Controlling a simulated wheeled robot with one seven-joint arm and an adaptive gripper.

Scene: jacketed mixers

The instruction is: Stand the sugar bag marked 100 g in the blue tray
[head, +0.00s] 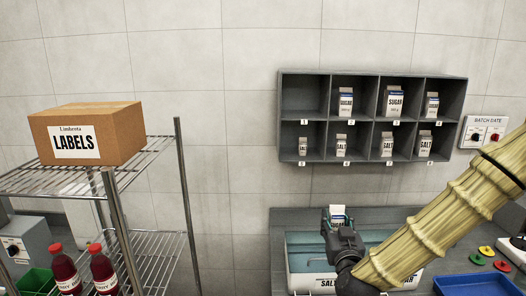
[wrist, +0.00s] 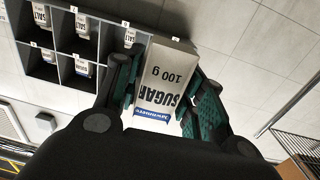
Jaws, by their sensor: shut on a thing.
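My gripper (head: 340,234) is shut on the sugar bag marked 100 g (wrist: 163,82), seen up close between its two fingers in the wrist view. The bag is white-grey with a blue band, and its print reads upside down there. In the head view the top of the bag (head: 337,213) shows above my gripper, in front of the wall and over the counter; its lower part is hidden. The blue tray (head: 470,285) lies on the counter at the lower right, cut by the frame edge. The visible part of its inside looks empty.
A grey pigeonhole shelf (head: 373,121) on the wall holds sugar bags above and salt bags below; its upper left cell is empty. A bin marked salt (head: 300,284) is below my gripper. Coloured discs (head: 486,251) lie behind the tray. A wire rack (head: 115,200) stands left.

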